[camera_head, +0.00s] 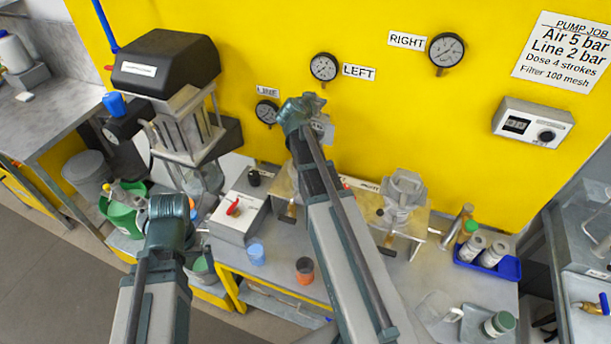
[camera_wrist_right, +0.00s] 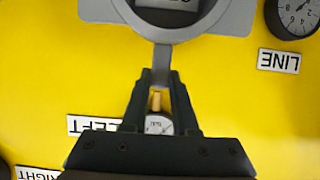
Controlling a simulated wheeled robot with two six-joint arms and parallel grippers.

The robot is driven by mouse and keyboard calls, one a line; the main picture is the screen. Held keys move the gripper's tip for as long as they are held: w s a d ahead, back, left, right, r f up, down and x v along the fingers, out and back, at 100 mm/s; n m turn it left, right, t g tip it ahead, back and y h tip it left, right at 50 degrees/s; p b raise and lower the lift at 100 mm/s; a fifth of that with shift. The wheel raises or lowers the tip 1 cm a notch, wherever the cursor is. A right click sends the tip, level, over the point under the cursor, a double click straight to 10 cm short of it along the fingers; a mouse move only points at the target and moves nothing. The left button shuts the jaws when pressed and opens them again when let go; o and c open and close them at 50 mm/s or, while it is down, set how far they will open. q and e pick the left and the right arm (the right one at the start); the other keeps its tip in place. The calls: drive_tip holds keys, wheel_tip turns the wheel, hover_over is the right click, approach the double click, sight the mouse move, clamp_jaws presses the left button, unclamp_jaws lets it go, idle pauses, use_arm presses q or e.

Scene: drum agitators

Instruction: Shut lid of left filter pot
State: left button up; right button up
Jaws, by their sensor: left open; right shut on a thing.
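My right gripper (camera_head: 310,108) is raised in front of the yellow wall, left of the LEFT label. In the right wrist view its two dark fingers (camera_wrist_right: 160,85) are shut on the narrow tab of a grey round piece with a dark centre, which looks like the left filter pot's lid (camera_wrist_right: 215,22). The lid stands up off the bench, and only a bit of it shows in the head view (camera_head: 322,130). The left pot's body is hidden behind my right arm. My left gripper (camera_head: 188,208) is open at the left, over the bench's left end; its fingertips are mostly hidden.
The right filter pot (camera_head: 402,192) stands on a beige stand to the right. A grey box with a red switch (camera_head: 237,212), a blue cup (camera_head: 256,254) and an orange cup (camera_head: 305,268) are near my arms. A blue tray (camera_head: 487,262) holds bottles at the right.

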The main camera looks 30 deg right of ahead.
drive_tip(key=shift+a, duration=0.1)
idle(0.3)
drive_tip(key=v, duration=0.2)
drive_tip(key=f+v, duration=0.1)
drive_tip(key=v, duration=0.1)
drive_tip(key=shift+s+a+r+p, duration=0.1)
drive_tip(key=shift+s+a+p, duration=0.2)
drive_tip(key=shift+p, duration=0.1)
drive_tip(key=shift+s+a+f, duration=0.15)
drive_tip(key=shift+s+a, duration=0.6)
drive_tip(key=shift+a, duration=0.1)
drive_tip(key=shift+s+a+f, duration=0.1)
drive_tip(key=shift+s+a, duration=0.65)
drive_tip(key=shift+a, duration=0.1)
drive_tip(key=shift+s+a+f+b, duration=0.45)
drive_tip(key=shift+s+a+b, duration=0.1)
drive_tip(key=shift+s+a, duration=0.2)
drive_tip(key=shift+s+a+f+b, duration=0.4)
drive_tip(key=shift+s+a+b, duration=0.25)
drive_tip(key=shift+a, duration=0.25)
drive_tip(key=shift+s+f, duration=0.1)
